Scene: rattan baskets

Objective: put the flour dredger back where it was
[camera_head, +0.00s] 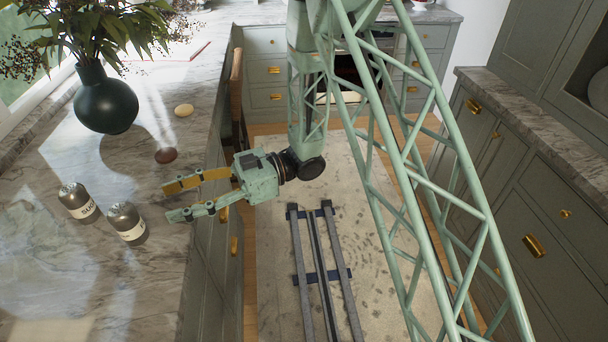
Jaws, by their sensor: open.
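Two metal shakers with white labels stand upright on the marble counter (60,285). The left shaker (76,200) has a label that seems to begin "SU". The right shaker (126,222) has a label too small to read for certain; it may be the flour dredger. My gripper (167,202) is open and empty, reaching left over the counter's edge. Its fingers, one yellowish and one pale green, point toward the shakers. The fingertips are apart from the right shaker, up and to the right of it in the picture.
A dark vase (106,103) with leafy stems stands at the back left. The counter's near left is clear. Drawers (520,215) line the right side.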

